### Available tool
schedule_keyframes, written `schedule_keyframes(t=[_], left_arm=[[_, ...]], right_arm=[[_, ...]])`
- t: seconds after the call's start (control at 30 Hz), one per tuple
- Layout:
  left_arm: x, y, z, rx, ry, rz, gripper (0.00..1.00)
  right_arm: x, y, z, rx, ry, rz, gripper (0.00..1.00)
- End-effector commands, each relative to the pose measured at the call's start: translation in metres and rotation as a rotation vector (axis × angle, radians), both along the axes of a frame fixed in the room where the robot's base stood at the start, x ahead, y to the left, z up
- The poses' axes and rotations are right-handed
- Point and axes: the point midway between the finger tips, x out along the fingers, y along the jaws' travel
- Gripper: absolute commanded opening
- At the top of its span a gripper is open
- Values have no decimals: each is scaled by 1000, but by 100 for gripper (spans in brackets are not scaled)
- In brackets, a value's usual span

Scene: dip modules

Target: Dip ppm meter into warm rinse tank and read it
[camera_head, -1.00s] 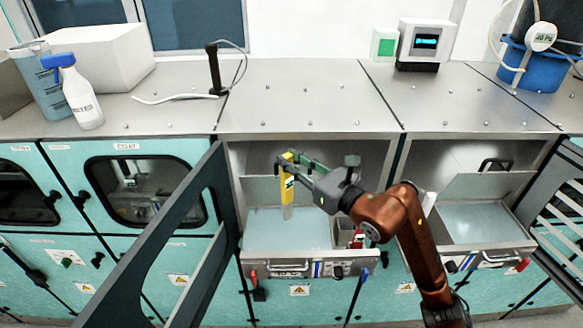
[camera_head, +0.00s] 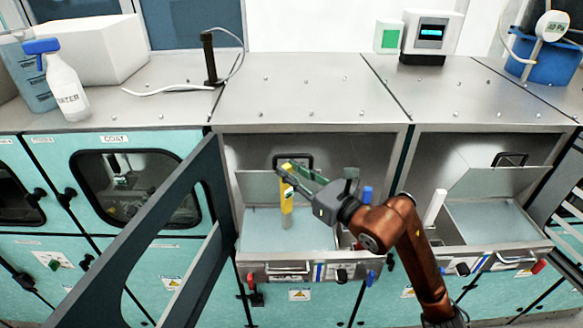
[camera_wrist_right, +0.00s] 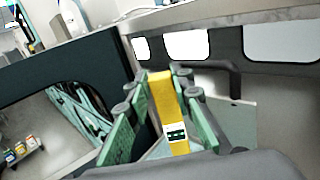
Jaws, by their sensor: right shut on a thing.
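The yellow ppm meter (camera_head: 287,200), a slim stick with a small dark display and a pale lower end, hangs nearly upright in my right gripper (camera_head: 287,172). The wrist view shows the green fingers of the right gripper (camera_wrist_right: 158,112) shut around the yellow meter (camera_wrist_right: 163,95); its display faces that camera. The meter is over the left of two open tanks (camera_head: 258,232) with pale blue liquid. I cannot tell whether its tip touches the liquid, nor read which tank is the warm rinse. My left gripper is out of view.
A dark open door frame (camera_head: 190,215) stands close left of the left tank. A second open tank (camera_head: 490,222) is at right. A white spray bottle (camera_head: 66,88), a box-like display unit (camera_head: 431,35) and a blue bucket (camera_head: 555,62) stand on the steel counter (camera_head: 300,85).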

Motion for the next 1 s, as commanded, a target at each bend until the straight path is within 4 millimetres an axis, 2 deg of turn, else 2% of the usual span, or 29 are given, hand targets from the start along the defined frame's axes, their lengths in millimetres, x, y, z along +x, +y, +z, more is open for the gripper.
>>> schedule_keyframes(t=[0.1,1.0], left_arm=[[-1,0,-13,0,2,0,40],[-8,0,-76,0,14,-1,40]], right_arm=[[0,0,-15,1,-1,0,2],[0,0,-99,1,-1,0,2]])
